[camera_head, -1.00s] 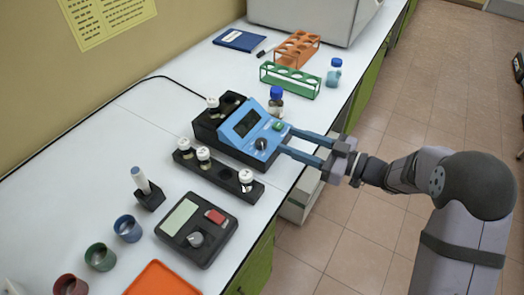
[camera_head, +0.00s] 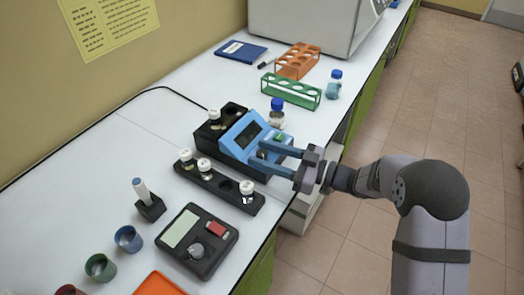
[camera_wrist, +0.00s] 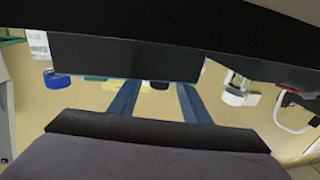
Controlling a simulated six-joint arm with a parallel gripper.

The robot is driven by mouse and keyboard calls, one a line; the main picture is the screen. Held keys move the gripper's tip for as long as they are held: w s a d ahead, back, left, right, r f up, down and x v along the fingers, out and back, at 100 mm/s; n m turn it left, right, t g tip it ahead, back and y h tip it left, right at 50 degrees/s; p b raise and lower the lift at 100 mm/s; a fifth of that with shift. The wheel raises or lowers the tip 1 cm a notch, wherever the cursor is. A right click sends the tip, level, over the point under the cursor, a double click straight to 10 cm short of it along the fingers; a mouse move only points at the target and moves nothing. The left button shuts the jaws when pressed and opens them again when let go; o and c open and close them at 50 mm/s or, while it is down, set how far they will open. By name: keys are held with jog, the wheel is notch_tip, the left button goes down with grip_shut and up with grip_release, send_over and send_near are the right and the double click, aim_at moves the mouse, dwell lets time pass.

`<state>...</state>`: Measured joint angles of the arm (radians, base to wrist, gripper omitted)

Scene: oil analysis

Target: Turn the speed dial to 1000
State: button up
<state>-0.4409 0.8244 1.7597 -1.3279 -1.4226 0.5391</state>
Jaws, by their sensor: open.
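The blue instrument (camera_head: 240,125) sits on the white bench, with a dark display on its sloped front and a green button. Its dark speed dial (camera_head: 262,155) is low on the front panel. My gripper (camera_head: 259,153) is open, its two blue fingers reaching over the panel with the tips on either side of the dial. I cannot tell whether they touch it. The fingers partly hide the dial, and its setting is too small to read. In the wrist view the two blue fingers (camera_wrist: 158,98) show apart; a dark bar hides most of the instrument.
A black vial rack (camera_head: 220,185) with white-capped vials stands just in front of the instrument. A blue-capped bottle (camera_head: 277,114) stands close behind. A black device with a grey knob (camera_head: 197,250) is nearer. Green (camera_head: 291,92) and orange (camera_head: 297,62) racks stand farther back.

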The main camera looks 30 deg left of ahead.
jog(key=shift+a, duration=0.5)
jog(key=c, duration=1)
jog(key=shift+c, duration=0.2)
jog(key=shift+s+m+t, duration=0.1)
jog(key=shift+m+t, duration=0.2)
jog(key=shift+t, duration=0.2)
jog(key=m+t, duration=0.2)
jog(key=t, duration=0.1)
jog(key=m+t+b, duration=0.1)
jog(key=m+t, duration=0.1)
jog(key=t, duration=0.1)
jog(key=shift+s+f, duration=0.1)
jog(key=shift+f, duration=0.05)
jog(key=shift+m+t+h+b, duration=0.7)
jog(key=shift+m+t+b, duration=0.25)
jog(key=shift+t, duration=0.65)
jog(key=shift+m+t, duration=0.35)
jog(key=shift+t, duration=0.05)
jog(key=shift+t+h, duration=0.3)
